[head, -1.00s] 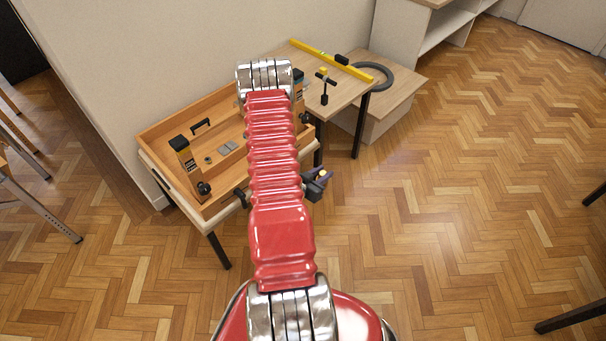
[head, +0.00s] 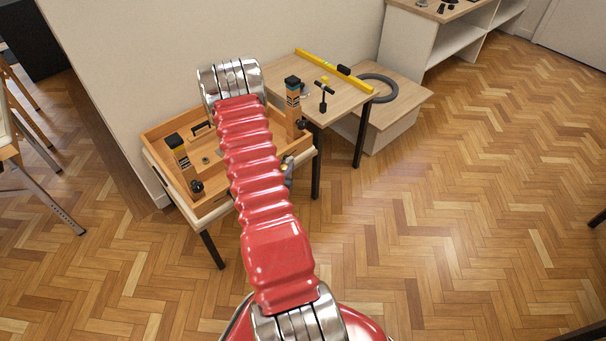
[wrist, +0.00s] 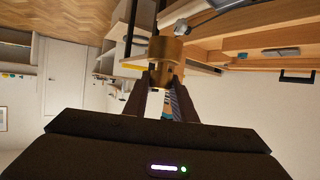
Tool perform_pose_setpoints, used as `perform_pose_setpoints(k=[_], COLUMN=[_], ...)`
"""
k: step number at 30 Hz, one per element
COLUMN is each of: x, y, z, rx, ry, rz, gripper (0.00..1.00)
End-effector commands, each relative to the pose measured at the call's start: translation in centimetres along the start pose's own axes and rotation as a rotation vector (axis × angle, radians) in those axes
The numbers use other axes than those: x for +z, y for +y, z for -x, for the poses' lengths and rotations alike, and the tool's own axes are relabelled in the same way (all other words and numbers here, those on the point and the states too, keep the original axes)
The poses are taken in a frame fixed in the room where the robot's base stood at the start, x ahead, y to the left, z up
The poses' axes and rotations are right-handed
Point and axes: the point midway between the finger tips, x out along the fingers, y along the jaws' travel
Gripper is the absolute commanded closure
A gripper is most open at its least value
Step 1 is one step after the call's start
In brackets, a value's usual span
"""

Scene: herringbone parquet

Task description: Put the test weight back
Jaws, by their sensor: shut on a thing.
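The brass test weight (wrist: 165,56), a stubby cylinder with a wider end, is between the finger ends of my gripper (wrist: 158,84) in the wrist view. My gripper is shut on it. The arm hides the weight's outline and much of the box's inside there. In the wrist view, wooden box parts lie beyond the weight to the upper right; I cannot tell the gap between them.
A side table behind holds a yellow level (head: 325,66) and a black T-handled tool (head: 323,93). A dark ring (head: 378,88) lies on a lower stand.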

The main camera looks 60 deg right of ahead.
Motion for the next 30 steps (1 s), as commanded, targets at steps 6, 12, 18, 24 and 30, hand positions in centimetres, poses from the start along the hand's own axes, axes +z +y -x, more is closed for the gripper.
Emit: perform_pose_setpoints(k=[6, 12, 18, 24, 30], x=[-1.3, -1.9, -2.1, -2.0, -1.7], y=[-8.2, -15.4, -21.8, -27.4, -32.0], z=[3.4, 7.9, 13.2, 19.3, 26.2], rx=[-0.172, -0.339, -0.502, -0.663, -0.826], ry=[0.004, 0.004, 0.003, 0.003, 0.004], rz=[0.068, 0.138, 0.205, 0.272, 0.339], gripper=[1.00, 1.00, 1.00, 1.00, 1.00])
